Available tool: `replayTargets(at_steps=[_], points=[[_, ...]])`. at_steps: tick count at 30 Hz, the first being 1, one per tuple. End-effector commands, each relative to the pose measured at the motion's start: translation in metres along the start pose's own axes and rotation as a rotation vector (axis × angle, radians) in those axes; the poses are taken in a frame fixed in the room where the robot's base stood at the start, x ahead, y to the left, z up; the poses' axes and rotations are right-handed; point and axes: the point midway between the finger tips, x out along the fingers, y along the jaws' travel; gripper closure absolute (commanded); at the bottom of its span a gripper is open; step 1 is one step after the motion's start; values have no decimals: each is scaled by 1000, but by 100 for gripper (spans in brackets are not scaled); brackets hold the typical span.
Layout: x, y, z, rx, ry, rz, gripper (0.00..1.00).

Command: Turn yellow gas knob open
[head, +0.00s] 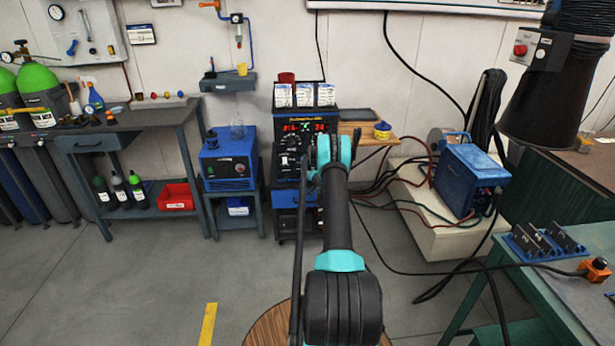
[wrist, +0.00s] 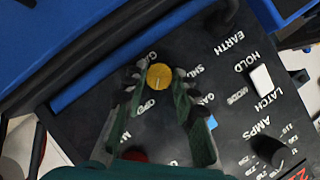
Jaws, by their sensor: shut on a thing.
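The yellow gas knob (wrist: 159,76) is round, with a thin pale mark on its face, and sits on the black front panel (wrist: 226,115) of the welding machine in the wrist view. My gripper (wrist: 158,82) is shut on the knob, with one dark finger on each side of it. In the head view my arm reaches to the welding machine (head: 305,124), which has red lit digits. There my arm hides the knob and my fingertips.
A white switch (wrist: 261,79) and dark dials (wrist: 268,152) are near on the same panel. Cables run on the floor at right.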

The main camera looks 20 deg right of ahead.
Motion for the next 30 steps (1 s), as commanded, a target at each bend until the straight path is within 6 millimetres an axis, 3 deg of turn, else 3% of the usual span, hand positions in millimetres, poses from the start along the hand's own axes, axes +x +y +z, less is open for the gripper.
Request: replayTargets(at_steps=[9,10,14,24,30], points=[[0,0,0,2,1,0,100],[0,0,0,2,1,0,69],[0,0,0,1,1,0,53],[-2,0,0,1,0,0,51],[-26,0,-1,1,1,1,51]])
